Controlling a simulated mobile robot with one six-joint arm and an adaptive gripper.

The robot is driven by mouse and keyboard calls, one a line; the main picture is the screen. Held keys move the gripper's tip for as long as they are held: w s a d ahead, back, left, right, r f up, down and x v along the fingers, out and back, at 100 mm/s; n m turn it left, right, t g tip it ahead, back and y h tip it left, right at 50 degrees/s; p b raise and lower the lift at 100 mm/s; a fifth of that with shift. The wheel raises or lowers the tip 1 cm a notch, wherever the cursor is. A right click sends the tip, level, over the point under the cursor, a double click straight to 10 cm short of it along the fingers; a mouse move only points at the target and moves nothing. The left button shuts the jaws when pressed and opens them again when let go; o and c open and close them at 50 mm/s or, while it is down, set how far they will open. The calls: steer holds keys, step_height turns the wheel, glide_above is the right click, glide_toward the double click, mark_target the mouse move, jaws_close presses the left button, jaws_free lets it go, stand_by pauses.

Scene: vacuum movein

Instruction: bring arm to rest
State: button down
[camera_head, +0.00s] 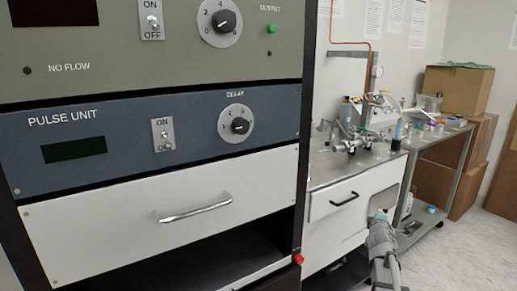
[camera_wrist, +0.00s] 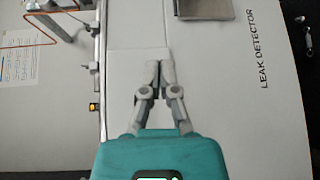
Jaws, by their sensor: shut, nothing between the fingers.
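My gripper (camera_wrist: 159,66) shows in the wrist view with its two grey fingers together and nothing between them. Its teal body fills the bottom middle of that view. The fingers are over or in front of a white surface (camera_wrist: 230,110) marked "LEAK DETECTOR"; I cannot tell how far away it is. In the head view my arm is at the lower right, in front of the white bench cabinet (camera_head: 345,205), with a bit of teal at its upper end. The fingers cannot be made out there.
An instrument rack (camera_head: 150,130) with a "PULSE UNIT" panel and a handled drawer (camera_head: 100,225) fills the left. A bench with metal fittings (camera_head: 355,143) stands behind my arm. A cart with small items and cardboard boxes (camera_head: 458,90) is at right. Floor shows at lower right.

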steer(key=s+a+f+m+g+y, duration=0.3)
steer(key=s+a+f+m+g, duration=0.65)
steer(key=s+a+f, duration=0.35)
steer(key=s+a+f+m+g+y, duration=0.2)
steer(key=s+a+g, duration=0.1)
steer(key=s+a, duration=0.4)
steer(key=s+a+f+m+g+y, duration=0.2)
steer(key=s+a+m+g, duration=0.1)
steer(key=s+a, duration=0.4)
step_height(320, 180, up, 29)
steer(key=p, duration=2.8)
steer(key=shift+w+f+p, duration=0.15)
steer(key=shift+w+p, duration=0.15)
steer(key=shift+w, duration=0.1)
steer(key=shift+n, duration=0.25)
